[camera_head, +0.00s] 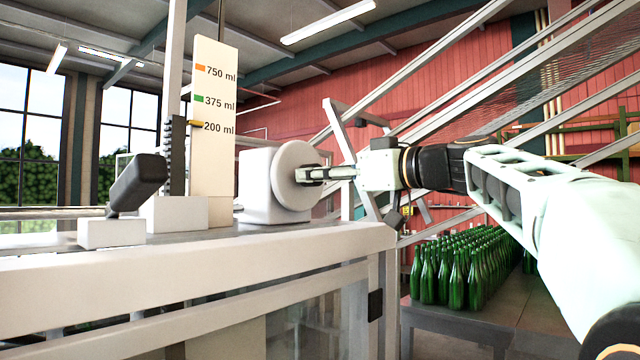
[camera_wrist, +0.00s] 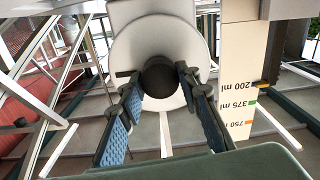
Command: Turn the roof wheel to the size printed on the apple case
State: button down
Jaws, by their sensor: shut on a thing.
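The roof wheel (camera_head: 293,176) is a pale grey disc on a white housing, on top of the machine. It also faces me in the wrist view (camera_wrist: 135,50), with a dark round knob (camera_wrist: 160,76) at its centre. My gripper (camera_head: 310,174) reaches in from the right and is shut on the knob, with a finger on each side of it in the wrist view. The size scale (camera_head: 214,160) beside the wheel reads 750 ml with orange, 375 ml with green and 200 ml. A yellow pointer (camera_head: 195,123) stands at the 200 ml line. No apple case is recognisable.
A black-handled lever (camera_head: 138,184) stands left of the scale on the machine top (camera_head: 200,262). Several green bottles (camera_head: 465,268) stand on a low table at the right. Slanted metal frames rise behind my arm.

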jog(key=c, duration=1.4)
grip_release()
jog(key=v, duration=1.2)
